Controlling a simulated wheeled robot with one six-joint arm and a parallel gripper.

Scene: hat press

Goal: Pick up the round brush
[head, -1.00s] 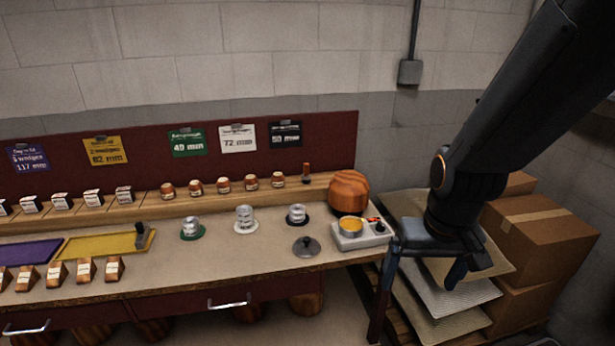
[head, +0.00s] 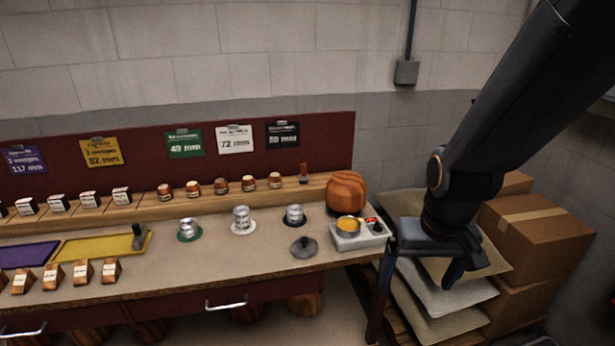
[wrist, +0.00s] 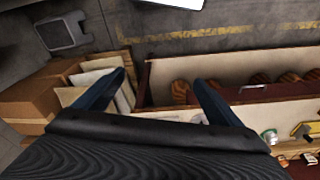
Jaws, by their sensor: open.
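A small upright piece with a brown wooden handle and dark base (head: 304,173) stands at the right end of the back shelf in the head view. It looks most like the round brush, but it is too small to be sure. I cannot make out a brush in the wrist view. My gripper (head: 413,300) points down off the bench's right end, right of and nearer than that piece. Its two fingers are spread with nothing between them, as the wrist view (wrist: 161,80) also shows.
A dark knobbed lid (head: 304,247) lies in front. Sacks (head: 440,298) and cardboard boxes (head: 540,235) are beneath and beside my gripper.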

